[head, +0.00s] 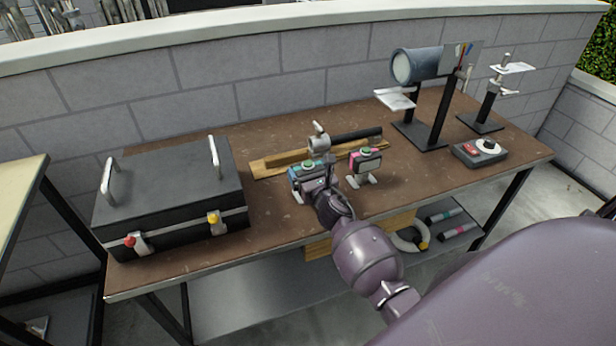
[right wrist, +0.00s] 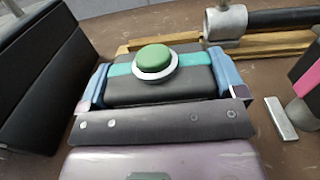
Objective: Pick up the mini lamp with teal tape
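The mini lamp with teal tape (head: 299,174) is a small dark box with a green button on top, near the middle of the workbench. Its white foot shows low at its left in the head view. In the right wrist view the lamp (right wrist: 157,93) fills the space between the blue fingers. My right gripper (head: 311,176) has one finger on each side of it, with no clear gap, and looks shut on it. Any lift off the bench cannot be told. A similar lamp with pink tape (head: 366,161) stands to the right. My left gripper is not in view.
A black case (head: 170,195) with metal handles stands at the left of the bench (head: 265,228). Wooden strips with a clamp and dark rod (head: 355,135) lie behind the lamps. A spotlight stand (head: 437,105) and control box (head: 480,152) are at the right.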

